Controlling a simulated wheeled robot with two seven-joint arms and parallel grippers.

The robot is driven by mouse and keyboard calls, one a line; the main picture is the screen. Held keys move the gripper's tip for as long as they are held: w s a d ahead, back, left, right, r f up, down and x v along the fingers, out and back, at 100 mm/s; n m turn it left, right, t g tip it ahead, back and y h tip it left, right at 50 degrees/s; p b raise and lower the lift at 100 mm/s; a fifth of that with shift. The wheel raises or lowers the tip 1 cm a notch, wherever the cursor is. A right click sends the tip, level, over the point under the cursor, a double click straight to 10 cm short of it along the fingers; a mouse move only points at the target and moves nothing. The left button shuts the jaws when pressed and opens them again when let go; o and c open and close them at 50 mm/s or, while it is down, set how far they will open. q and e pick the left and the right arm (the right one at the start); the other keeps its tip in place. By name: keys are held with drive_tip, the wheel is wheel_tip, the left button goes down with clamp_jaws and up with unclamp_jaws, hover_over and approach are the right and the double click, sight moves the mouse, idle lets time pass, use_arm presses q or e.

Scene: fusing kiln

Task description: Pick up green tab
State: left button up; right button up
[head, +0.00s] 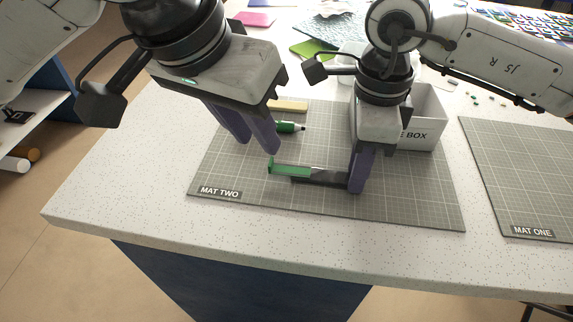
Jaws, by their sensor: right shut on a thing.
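A green tab (290,169) shows low over MAT TWO, its left end turned up. It runs on to the right into a dark strip (328,178), and I cannot tell whether the two are one piece. My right gripper (356,188) points down and is shut on the right end of the dark strip. Its fingers hide that end. My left gripper (257,147) is up and left of the green tab, its two fingers apart with nothing seen between them.
MAT TWO (220,178) lies under both grippers. A green marker with a black tip (288,127) and a wooden piece (290,105) lie behind the tab. A white labelled box (426,134) stands behind my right gripper. MAT ONE (530,190) is at right, bare where seen.

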sight(269, 166)
use_arm(q)
drive_tip(key=w+f+n, duration=0.1)
drive_tip(key=f, duration=0.2)
drive_tip(key=w+f+n+y, duration=0.1)
drive_tip(key=f, duration=0.2)
drive_tip(key=w+d+f+n, duration=0.1)
drive_tip(key=f, duration=0.2)
drive_tip(key=shift+w+d+f+n+t+y, duration=0.1)
drive_tip(key=shift+w+f+n+t+y, duration=0.15)
drive_tip(key=shift+w+n+t+y, duration=0.15)
clamp_jaws()
